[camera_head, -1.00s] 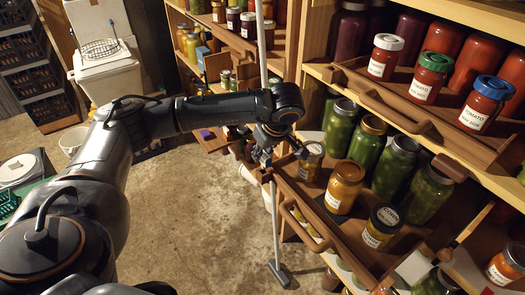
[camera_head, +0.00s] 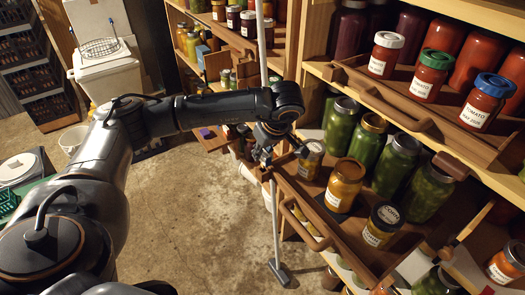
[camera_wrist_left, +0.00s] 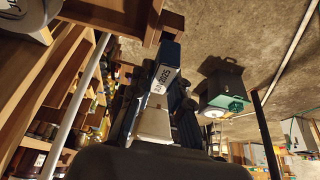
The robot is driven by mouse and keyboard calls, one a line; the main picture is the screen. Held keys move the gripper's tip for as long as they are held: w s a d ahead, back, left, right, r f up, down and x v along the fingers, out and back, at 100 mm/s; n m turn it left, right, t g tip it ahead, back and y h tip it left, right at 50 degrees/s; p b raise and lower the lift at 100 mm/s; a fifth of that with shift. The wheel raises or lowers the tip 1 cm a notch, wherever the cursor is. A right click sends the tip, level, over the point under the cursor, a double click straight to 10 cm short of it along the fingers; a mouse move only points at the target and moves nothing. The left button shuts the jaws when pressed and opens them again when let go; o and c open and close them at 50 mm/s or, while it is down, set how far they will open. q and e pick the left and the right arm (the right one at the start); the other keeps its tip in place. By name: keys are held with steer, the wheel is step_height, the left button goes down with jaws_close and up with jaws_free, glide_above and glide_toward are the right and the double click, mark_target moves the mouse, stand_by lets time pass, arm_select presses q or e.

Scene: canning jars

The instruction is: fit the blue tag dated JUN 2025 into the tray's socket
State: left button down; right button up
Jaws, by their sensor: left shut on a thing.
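The blue tag (camera_wrist_left: 167,57) shows in the left wrist view, with a white label face where "2025" can be read; the month is not clear. My left gripper (camera_head: 262,155) is shut on it. In the wrist view the tag points up toward the wooden end of the tray (camera_wrist_left: 165,20), close to it. I cannot tell whether they touch. In the head view the gripper is at the near-left end of the wooden tray (camera_head: 288,185), which holds jars. The socket cannot be made out clearly. My right gripper is not in view.
An amber jar (camera_head: 345,183) and other lidded jars stand in the tray, with green jars (camera_head: 397,165) behind. A higher tray holds tomato jars (camera_head: 483,103). A pole with a flat foot (camera_head: 278,265) stands before the shelf. The concrete floor (camera_head: 190,225) is open.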

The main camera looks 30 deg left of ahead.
arm_select(q)
steer(key=shift+f+b, duration=0.25)
steer(key=shift+b, duration=0.05)
stand_by(0.9)
steer(key=shift+f+b, duration=1.35)
steer(key=shift+f, duration=0.1)
stand_by(1.1)
steer(key=c, duration=1.2)
jaws_free()
steer(key=v, duration=1.2)
